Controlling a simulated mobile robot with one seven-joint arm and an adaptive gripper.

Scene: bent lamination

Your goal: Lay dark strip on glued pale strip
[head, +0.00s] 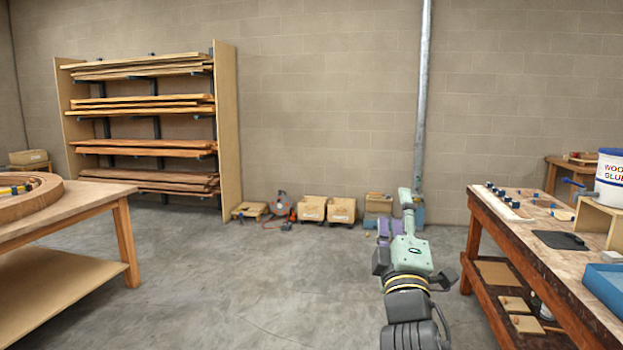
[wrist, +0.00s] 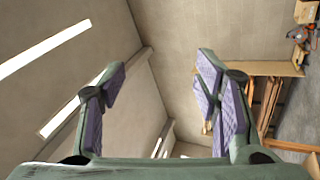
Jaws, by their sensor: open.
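My gripper (wrist: 162,78) is open and empty. In the head view my gripper (head: 390,229) is raised over open floor, left of and apart from the right workbench (head: 483,208). A narrow pale piece (head: 508,209) lies near that bench's left edge beside several dark and blue clamp-like parts; I cannot tell whether it is the glued strip. I cannot make out a separate dark strip or any glue film.
On the right bench are a white glue bucket (head: 612,180), a black flat pad (head: 560,240) and a blue tray (head: 606,283). A curved wooden form (head: 30,205) lies on the left table (head: 88,202). A lumber rack (head: 228,130) and cardboard boxes (head: 312,210) line the wall. The middle floor is clear.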

